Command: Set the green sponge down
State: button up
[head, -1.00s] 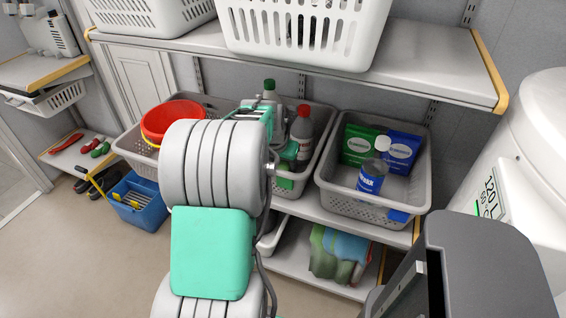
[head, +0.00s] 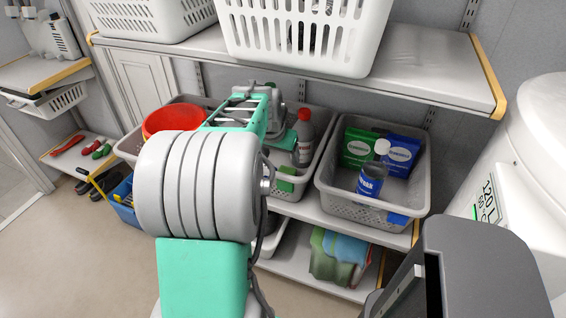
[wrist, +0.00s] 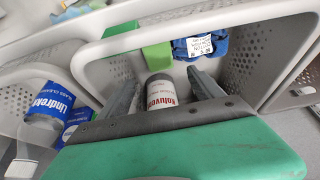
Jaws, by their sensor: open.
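The green sponge (wrist: 155,52) is a small green block in the middle grey basket (wrist: 97,75), close to its wall, with a blue bundle beside it. In the head view a green patch (head: 287,183) shows at this basket's front; I cannot tell whether it is the sponge or a label. My gripper (wrist: 162,76) is open, its two fingers spread and pointing into the basket. The sponge lies beyond the fingertips, apart from them. A bottle with a white and red label (wrist: 162,90) shows between the fingers.
The blue bundle (wrist: 200,45) has a white tag. The red-capped bottle (head: 304,135) stands in the middle basket. The right basket (head: 345,205) holds a blue bottle (head: 371,178) and boxes. A red bucket (head: 172,120) is at left. The upper shelf (head: 430,70) overhangs the baskets.

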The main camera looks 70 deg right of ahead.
jog(key=v, duration=0.6)
jog(key=w+a+f+n+t+y, duration=0.2)
jog(key=w+a+n, duration=0.6)
jog(key=w+a, duration=1.1)
jog(key=a+f+n+y, duration=0.1)
jog(key=a+n, duration=0.4)
jog(key=a, duration=0.9)
jog(key=a+f+n+y, duration=0.1)
jog(key=a+f+n, duration=0.3)
jog(key=a, duration=1.1)
jog(key=shift+s+f+n+y, duration=0.15)
jog(key=shift+s+n+y, duration=0.25)
jog(key=shift+n, duration=0.8)
